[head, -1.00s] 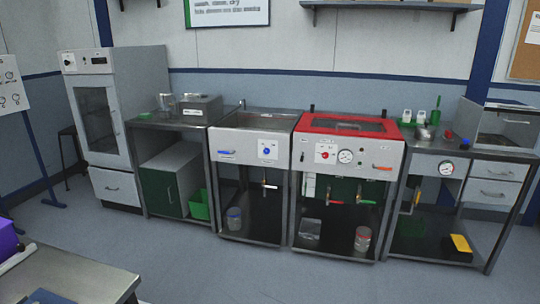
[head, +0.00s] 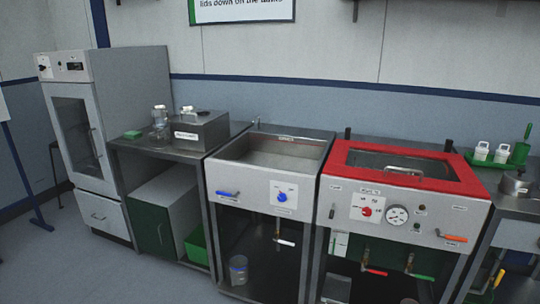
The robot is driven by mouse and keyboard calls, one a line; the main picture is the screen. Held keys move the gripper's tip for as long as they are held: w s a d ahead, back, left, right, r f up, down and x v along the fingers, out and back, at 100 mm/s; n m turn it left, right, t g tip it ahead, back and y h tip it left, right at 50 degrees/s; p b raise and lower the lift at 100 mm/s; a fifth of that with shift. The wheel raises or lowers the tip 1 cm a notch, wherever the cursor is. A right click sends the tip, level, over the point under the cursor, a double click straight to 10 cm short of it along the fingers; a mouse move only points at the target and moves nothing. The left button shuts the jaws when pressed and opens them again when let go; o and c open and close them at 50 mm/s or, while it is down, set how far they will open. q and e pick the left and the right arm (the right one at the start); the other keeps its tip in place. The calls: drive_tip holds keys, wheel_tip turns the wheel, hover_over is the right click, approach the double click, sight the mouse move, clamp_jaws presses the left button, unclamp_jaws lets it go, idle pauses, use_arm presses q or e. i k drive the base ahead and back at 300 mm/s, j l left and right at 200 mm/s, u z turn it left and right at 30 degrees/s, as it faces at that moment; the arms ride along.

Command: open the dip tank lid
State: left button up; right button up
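A red-rimmed tank (head: 340,195) stands right of centre, with a round gauge, a red knob and a lever on its front panel. A grey lid (head: 385,161) lies flat inside the red rim, with a handle (head: 404,171) at its front edge; it looks shut. To its left is a steel tank (head: 245,190) with a blue knob, open at the top. A small lidded metal box (head: 200,134) with a label sits on the bench further left. The labels are too small to read, so I cannot tell which one is named dip tank. Neither gripper is in view.
A tall grey cabinet (head: 110,120) stands at the far left. A bench beside it holds a glass jar (head: 160,124) and a green sponge (head: 132,134). A green tray with white bottles (head: 490,154) is at the right. The floor (head: 60,265) at the front left is clear.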

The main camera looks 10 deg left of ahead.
sight(200, 112)
drive_tip(key=i+j+u, duration=0.5)
drive_tip(key=i, duration=0.45)
drive_tip(key=j, duration=0.1)
